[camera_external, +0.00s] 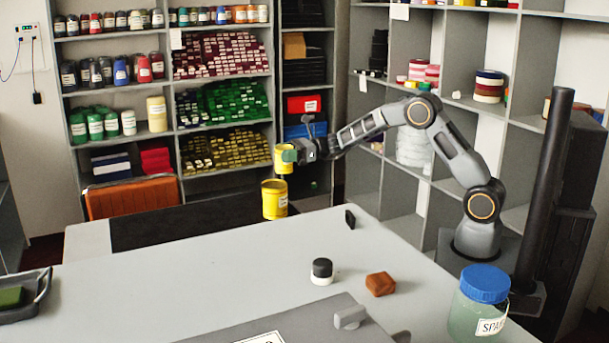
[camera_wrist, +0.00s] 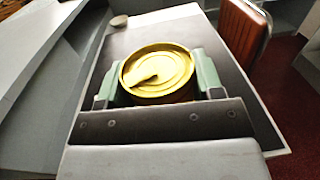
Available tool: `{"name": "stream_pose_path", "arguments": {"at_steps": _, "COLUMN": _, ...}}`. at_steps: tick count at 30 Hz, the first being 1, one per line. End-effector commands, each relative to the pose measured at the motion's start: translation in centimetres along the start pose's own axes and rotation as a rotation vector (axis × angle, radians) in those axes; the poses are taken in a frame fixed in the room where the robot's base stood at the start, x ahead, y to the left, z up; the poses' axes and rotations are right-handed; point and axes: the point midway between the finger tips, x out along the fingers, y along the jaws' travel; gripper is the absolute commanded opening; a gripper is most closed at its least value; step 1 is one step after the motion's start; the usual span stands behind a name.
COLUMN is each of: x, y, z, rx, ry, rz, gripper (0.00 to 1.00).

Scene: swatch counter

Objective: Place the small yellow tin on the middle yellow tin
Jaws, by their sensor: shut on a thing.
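The small yellow tin (camera_external: 280,163) is in my gripper (camera_external: 289,155), held in the air above the far side of the counter. My gripper is shut on it. In the wrist view the round lid of this tin (camera_wrist: 165,68) sits between the two green fingertips (camera_wrist: 157,85). A narrow gap shows between the two tins. The larger tin cannot be made out in the wrist view.
A dark mat (camera_external: 170,229) covers the far part of the counter, with an orange chair (camera_external: 130,198) behind it. A black-capped jar (camera_external: 321,272), a brown block (camera_external: 380,284) and a blue-lidded jar (camera_external: 478,315) stand nearer. The counter's middle (camera_external: 220,265) is clear.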

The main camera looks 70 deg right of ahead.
Motion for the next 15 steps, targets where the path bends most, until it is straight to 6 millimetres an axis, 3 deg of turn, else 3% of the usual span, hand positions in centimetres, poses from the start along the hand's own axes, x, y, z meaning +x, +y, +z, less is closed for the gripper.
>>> {"name": "stream_pose_path", "arguments": {"at_steps": 5, "x": 0.4, "y": -0.3, "z": -0.5, "rx": 0.000, "ry": -0.002, "rz": 0.000, "gripper": 0.29}}
{"name": "stream_pose_path", "arguments": {"at_steps": 12, "x": 0.5, "y": -0.4, "z": -3.4, "rx": 0.000, "ry": -0.001, "rz": 0.001, "gripper": 0.29}}
{"name": "stream_pose_path", "arguments": {"at_steps": 15, "x": 0.5, "y": -0.4, "z": -3.7, "rx": -0.001, "ry": -0.003, "rz": 0.000, "gripper": 0.29}}
